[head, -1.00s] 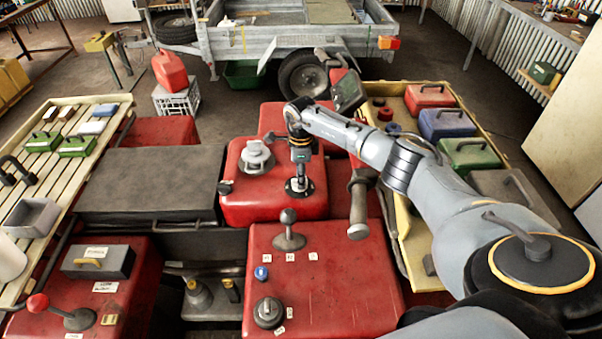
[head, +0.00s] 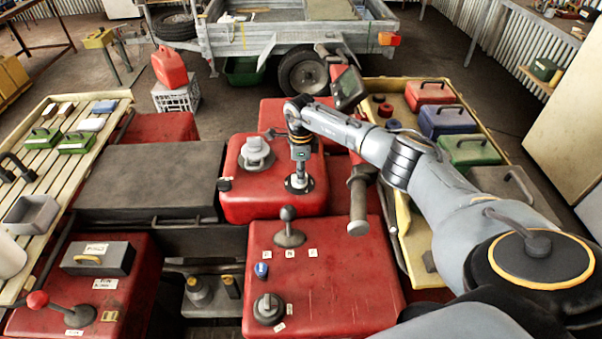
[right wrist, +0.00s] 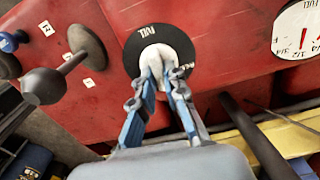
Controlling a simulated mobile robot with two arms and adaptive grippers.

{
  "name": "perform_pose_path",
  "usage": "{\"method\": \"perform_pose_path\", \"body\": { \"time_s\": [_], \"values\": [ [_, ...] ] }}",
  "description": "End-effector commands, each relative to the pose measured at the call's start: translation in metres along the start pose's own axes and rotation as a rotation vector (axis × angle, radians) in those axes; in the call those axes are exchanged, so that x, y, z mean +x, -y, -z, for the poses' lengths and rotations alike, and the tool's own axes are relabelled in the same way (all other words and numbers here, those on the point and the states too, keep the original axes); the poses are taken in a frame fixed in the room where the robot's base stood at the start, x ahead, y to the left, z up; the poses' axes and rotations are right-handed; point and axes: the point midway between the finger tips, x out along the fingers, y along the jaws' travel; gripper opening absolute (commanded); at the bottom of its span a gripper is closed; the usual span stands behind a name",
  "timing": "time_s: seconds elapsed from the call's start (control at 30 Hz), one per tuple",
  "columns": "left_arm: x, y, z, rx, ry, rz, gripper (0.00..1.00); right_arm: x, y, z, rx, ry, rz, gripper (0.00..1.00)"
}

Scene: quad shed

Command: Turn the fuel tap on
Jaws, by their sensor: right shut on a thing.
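The fuel tap is a round black plate (right wrist: 136,68) with a pale lever (right wrist: 157,55) across it, on a red surface in the right wrist view. My right gripper (right wrist: 166,72) has its two blue-and-grey fingers shut on the pale lever. White lettering on the plate is partly hidden by the fingers, and I cannot tell which mark the lever points to. In the head view my right gripper (head: 299,178) reaches straight down onto the tap on the red tank (head: 245,205), hiding much of it. My left gripper is in neither view.
A grey filler cap (head: 257,153) stands left of the tap. A black-knobbed lever (head: 288,226) rises in front, near a blue switch (head: 261,270) and a round knob (head: 268,308). A handlebar grip (head: 358,205) is close on the right. A gauge (right wrist: 297,32) shows in the wrist view.

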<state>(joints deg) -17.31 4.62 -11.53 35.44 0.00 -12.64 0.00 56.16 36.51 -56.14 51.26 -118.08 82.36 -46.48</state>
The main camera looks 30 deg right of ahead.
Motion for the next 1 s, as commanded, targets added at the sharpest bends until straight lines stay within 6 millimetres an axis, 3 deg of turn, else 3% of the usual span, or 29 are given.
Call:
{"method": "perform_pose_path", "body": {
  "time_s": [1.0],
  "values": [
    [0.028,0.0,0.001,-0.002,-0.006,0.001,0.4,0.0,-0.003,-0.002,0.838,0.002,0.001,0.0]
  ]
}}
